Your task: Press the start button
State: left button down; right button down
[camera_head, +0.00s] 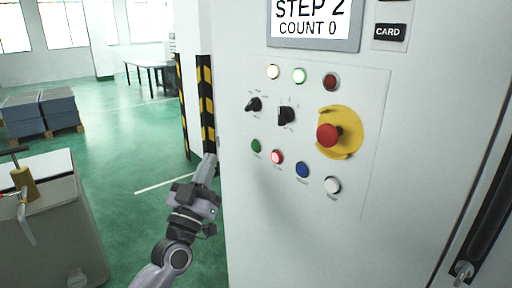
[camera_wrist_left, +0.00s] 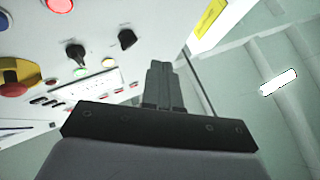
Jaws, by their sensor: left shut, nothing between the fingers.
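The control panel (camera_head: 235,200) on the white machine cabinet has a lower row of push buttons: a green button (camera_head: 256,146), a lit red button (camera_head: 277,157), a blue button (camera_head: 302,170) and a white button (camera_head: 332,185). Their labels are too small to read, so I cannot tell which is marked start. My left gripper (camera_head: 210,160) is left of the green button, near the cabinet's left edge, apart from the buttons. In the left wrist view its fingers (camera_wrist_left: 160,68) are shut and empty. My right gripper is not in view.
A red emergency stop (camera_head: 329,135) on a yellow plate, two black knobs (camera_head: 253,104) (camera_head: 286,115) and indicator lamps (camera_head: 299,75) sit above the buttons. The screen (camera_head: 312,20) reads STEP 2, COUNT 0. A black-and-yellow striped post (camera_head: 206,100) stands left of the cabinet.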

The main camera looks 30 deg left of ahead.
aim_at(256, 146)
pick_arm(q)
jog(key=w+d+b, duration=0.2)
jog(key=w+d, duration=0.1)
jog(key=w, duration=0.5)
jog(key=shift+d, duration=0.25)
jog(key=shift+w, duration=0.2)
dwell(1.8)
jog(key=shift+w+d, duration=0.15)
jog(key=shift+w, duration=0.1)
